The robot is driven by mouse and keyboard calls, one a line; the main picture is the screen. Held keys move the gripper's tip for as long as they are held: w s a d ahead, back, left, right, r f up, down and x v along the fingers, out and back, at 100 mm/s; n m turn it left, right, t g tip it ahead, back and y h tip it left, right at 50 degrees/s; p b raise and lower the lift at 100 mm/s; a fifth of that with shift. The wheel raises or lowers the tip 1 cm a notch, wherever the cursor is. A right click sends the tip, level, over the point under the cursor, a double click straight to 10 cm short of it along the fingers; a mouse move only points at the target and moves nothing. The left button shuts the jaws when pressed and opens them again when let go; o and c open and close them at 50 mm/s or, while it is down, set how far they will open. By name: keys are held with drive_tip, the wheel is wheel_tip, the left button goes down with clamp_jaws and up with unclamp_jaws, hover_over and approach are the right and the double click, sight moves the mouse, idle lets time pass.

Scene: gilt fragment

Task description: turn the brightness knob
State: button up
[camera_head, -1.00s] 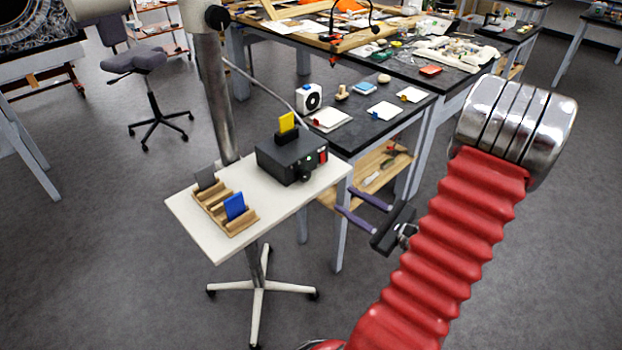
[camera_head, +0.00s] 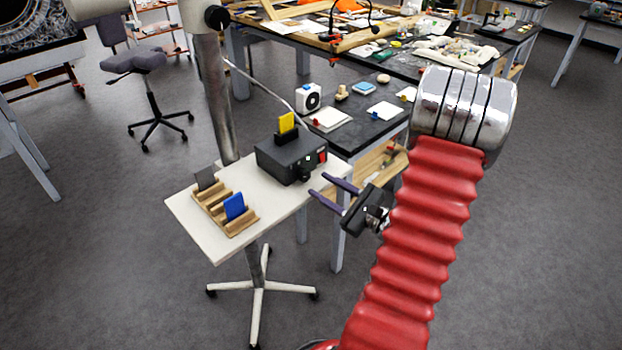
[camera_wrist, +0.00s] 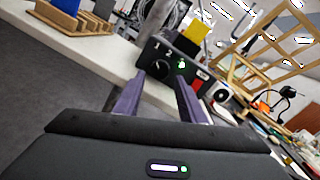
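The black control box (camera_head: 284,156) sits on the small white table, with a yellow card (camera_head: 287,122) standing in its top. On its front face is a round dark brightness knob (camera_head: 303,173); in the wrist view the knob (camera_wrist: 158,70) shows between my fingertips, with marks "1" and "2" above it and a lit green spot to its right. My gripper (camera_head: 318,186) is open, fingers pointing at the knob's face from the right. In the wrist view my gripper (camera_wrist: 157,78) appears apart from the knob; exact distance is hard to tell.
A wooden rack (camera_head: 224,207) with a blue card and a grey card stands on the white table (camera_head: 262,213). A metal post rises behind it. A dark workbench (camera_head: 368,133) with a white fan box (camera_head: 308,98) and pads stands behind and right.

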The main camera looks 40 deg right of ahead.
sight(307, 177)
drive_tip(key=shift+w+a, duration=0.15)
drive_tip(key=shift+w, duration=1.2)
drive_tip(key=shift+w+a, duration=0.1)
drive_tip(key=shift+w, duration=1.2)
drive_tip(key=c, duration=0.8)
